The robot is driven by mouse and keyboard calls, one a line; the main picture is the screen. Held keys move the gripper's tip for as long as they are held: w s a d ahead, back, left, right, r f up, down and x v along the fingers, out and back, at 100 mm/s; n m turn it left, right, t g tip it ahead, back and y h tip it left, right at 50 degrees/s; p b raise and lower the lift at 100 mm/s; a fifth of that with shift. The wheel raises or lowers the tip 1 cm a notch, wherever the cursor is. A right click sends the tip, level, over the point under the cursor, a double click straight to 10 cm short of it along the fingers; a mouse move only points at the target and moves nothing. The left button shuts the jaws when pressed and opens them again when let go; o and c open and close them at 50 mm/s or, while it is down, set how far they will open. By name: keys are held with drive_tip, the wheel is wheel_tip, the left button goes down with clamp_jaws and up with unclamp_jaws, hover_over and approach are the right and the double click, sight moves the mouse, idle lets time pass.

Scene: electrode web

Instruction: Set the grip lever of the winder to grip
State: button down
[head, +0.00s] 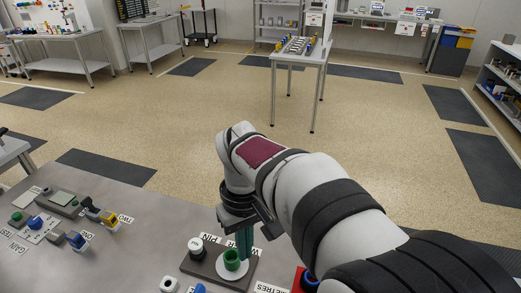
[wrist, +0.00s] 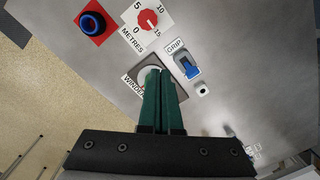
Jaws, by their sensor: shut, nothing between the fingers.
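The grip lever (wrist: 189,70) is a blue handle on a pale base beside the GRIP label (wrist: 175,47) in the wrist view. Its blue part lies at the end away from the label. In the head view, a blue piece (head: 200,288) at the bottom edge looks like it, mostly cut off. The winder, a green knob on a white disc (head: 232,264), sits on a dark plate. My gripper (wrist: 161,74) has green fingers, shut and empty. They appear over the winder plate, left of the lever in the wrist view, and hide most of the winder there.
A red METRES dial (wrist: 148,19) and a blue button on a red plate (wrist: 92,24) lie left of the lever. A small white knob (wrist: 202,89) is close beside it. A white post (head: 196,246) stands by the winder. More controls (head: 60,215) stand at the bench's left.

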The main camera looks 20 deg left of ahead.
drive_tip(key=s+a+f+n, duration=0.1)
drive_tip(key=a+f+n, duration=0.2)
drive_tip(key=a, duration=0.3)
drive_tip(key=s+a+f+n, duration=0.1)
drive_tip(key=a+f+n, duration=0.1)
drive_tip(key=a, duration=0.4)
drive_tip(key=s+a+f+n+h, duration=0.1)
drive_tip(key=a+f+n, duration=0.2)
drive_tip(key=a, duration=0.3)
drive_tip(key=shift+s+a+f+n+t, duration=0.15)
drive_tip(key=shift+s+f+n+t, duration=0.15)
drive_tip(key=shift+s+f+t, duration=0.15)
drive_tip(key=shift+f, duration=0.1)
drive_tip(key=f, duration=0.6)
drive_tip(key=d+f, duration=0.1)
drive_tip(key=f, duration=0.2)
drive_tip(key=shift+f, duration=0.3)
drive_tip(key=d, duration=0.1)
drive_tip(key=d+r, duration=0.1)
drive_tip(key=d, duration=0.1)
drive_tip(key=shift+w+r, duration=0.1)
drive_tip(key=shift+d+r, duration=0.15)
drive_tip(key=shift+d, duration=0.15)
